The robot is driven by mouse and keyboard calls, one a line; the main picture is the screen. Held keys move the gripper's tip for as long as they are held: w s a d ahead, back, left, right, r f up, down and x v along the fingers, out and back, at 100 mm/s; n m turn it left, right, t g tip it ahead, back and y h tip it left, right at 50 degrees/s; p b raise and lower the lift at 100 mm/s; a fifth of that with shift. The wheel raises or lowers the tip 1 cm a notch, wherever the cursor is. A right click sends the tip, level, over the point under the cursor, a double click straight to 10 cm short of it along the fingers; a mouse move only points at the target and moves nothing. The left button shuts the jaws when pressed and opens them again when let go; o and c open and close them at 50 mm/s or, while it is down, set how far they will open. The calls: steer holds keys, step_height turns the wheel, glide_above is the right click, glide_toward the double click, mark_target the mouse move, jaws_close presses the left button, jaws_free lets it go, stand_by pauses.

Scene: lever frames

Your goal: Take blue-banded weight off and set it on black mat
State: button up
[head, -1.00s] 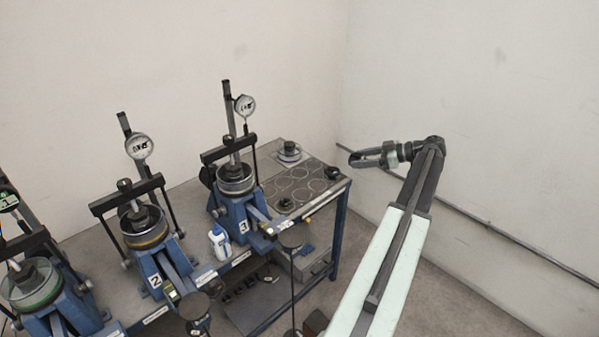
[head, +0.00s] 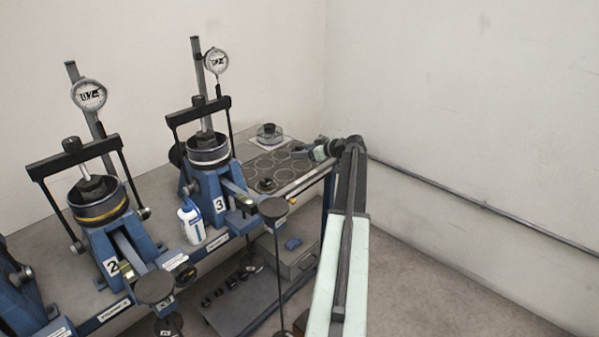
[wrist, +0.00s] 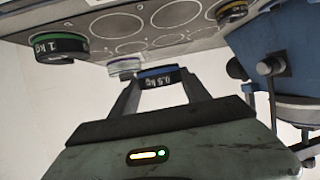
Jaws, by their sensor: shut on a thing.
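My gripper (wrist: 162,92) is shut on the blue-banded weight (wrist: 158,80), a dark disc marked 0.5 kg, in the wrist view. In the head view my gripper (head: 301,151) is at the right edge of the black mat (head: 285,166), and the weight is too small to make out between its fingers. The mat, with pale circle outlines, also shows in the wrist view (wrist: 145,33). I cannot tell how far the weight is from it.
A green-banded 1 kg weight (wrist: 60,48) and a yellow-banded one (wrist: 232,12) show near the mat. A dark weight (head: 267,185) sits on its front part. Apparatus 3 (head: 212,185) and a white bottle (head: 191,222) stand to the left. Several circles look empty.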

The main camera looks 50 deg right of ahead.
mark_target(299, 173)
steer(key=shift+w+f, duration=0.7)
steer(key=shift+f, duration=0.05)
steer(key=shift+w+r+h, duration=0.1)
steer(key=shift+w+h, duration=0.05)
steer(key=shift+h, duration=0.15)
step_height(299, 173, down, 6)
steer(key=b, duration=0.6)
steer(key=shift+f+b, duration=0.45)
steer(key=shift+b, duration=0.1)
steer(key=o, duration=1.7)
steer(key=shift+o, duration=0.2)
